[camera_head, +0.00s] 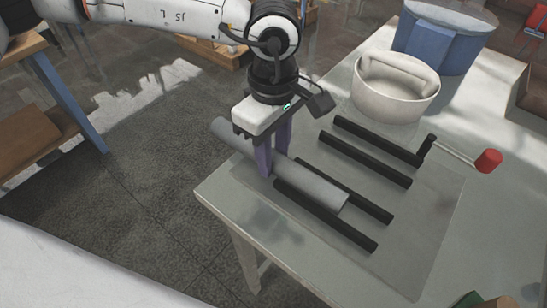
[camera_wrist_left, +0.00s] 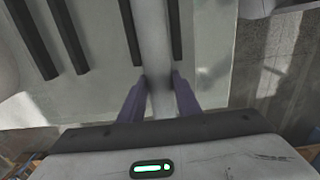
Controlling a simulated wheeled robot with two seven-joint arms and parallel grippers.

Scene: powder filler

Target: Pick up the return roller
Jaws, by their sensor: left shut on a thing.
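The return roller (camera_head: 312,183) is a long grey cylinder lying along a pair of black rails at the near left side of the table. My left gripper (camera_head: 270,170) comes down from above with its purple fingers on either side of the roller, closer to the roller's far left end. In the left wrist view the roller (camera_wrist_left: 156,45) runs up between the two fingers (camera_wrist_left: 160,95), which are shut on it. I cannot tell whether the roller is touching the rails or slightly above them. My right gripper is not in view.
The table (camera_head: 440,220) holds several black rails (camera_head: 365,163) on a flat plate. Behind them stand a white bowl (camera_head: 393,101) with a cylinder across it and a blue container (camera_head: 436,45). A crank with a red knob (camera_head: 488,161) sticks out at the right.

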